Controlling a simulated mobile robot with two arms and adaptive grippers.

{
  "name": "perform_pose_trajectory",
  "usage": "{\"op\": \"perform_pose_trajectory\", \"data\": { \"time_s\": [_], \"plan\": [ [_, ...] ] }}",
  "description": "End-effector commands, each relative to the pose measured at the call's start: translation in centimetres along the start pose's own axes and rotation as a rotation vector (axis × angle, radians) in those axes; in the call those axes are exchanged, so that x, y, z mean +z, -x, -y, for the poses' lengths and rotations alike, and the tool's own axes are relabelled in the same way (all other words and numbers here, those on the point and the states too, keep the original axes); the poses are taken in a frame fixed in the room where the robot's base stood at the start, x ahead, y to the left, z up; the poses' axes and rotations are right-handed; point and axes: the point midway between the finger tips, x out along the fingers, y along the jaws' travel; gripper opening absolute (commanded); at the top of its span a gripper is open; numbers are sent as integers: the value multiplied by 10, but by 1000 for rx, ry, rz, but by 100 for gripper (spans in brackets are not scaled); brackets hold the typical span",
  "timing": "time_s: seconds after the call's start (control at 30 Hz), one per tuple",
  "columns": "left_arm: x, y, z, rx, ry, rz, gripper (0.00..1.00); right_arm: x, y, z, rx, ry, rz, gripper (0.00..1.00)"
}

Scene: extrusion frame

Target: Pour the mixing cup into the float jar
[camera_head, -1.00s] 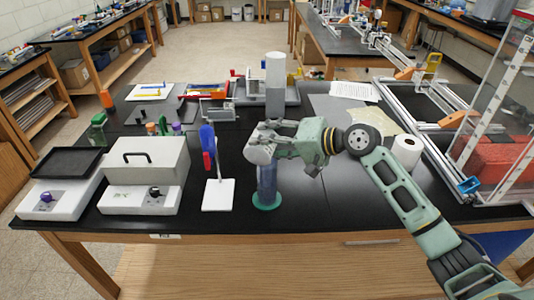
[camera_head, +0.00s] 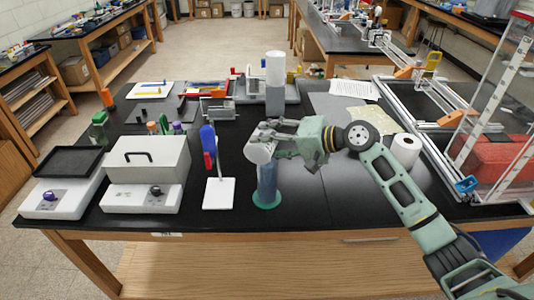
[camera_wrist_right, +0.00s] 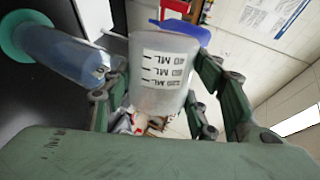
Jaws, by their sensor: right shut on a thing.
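The mixing cup (camera_head: 260,150) is whitish and translucent. In the right wrist view the cup (camera_wrist_right: 163,75) shows a label with mL marks. My right gripper (camera_head: 270,137) is shut on the cup's sides, and the cup is tilted far over, roughly on its side. The float jar (camera_head: 267,180) is a tall, clear bluish cylinder on a round teal base. It stands upright just below the cup, and the cup hides its top in the head view. The jar (camera_wrist_right: 62,52) is beside the cup in the wrist view. I cannot tell whether liquid is flowing. My left gripper is out of view.
A white stand (camera_head: 219,193) with a blue and red clamp is just left of the jar. Two white instruments (camera_head: 145,175) stand further left. A tall grey cylinder with a white top (camera_head: 275,85) is behind. A paper roll (camera_head: 405,150) is at right. The front right tabletop is clear.

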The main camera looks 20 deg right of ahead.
Motion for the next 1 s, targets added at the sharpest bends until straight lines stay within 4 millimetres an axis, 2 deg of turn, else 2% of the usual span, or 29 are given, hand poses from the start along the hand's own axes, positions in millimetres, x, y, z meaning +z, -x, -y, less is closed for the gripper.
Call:
{"op": "perform_pose_trajectory", "data": {
  "time_s": [1.0],
  "plan": [
    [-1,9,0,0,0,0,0,-4,-3,-7,-1,-109,44,35]
  ]
}}
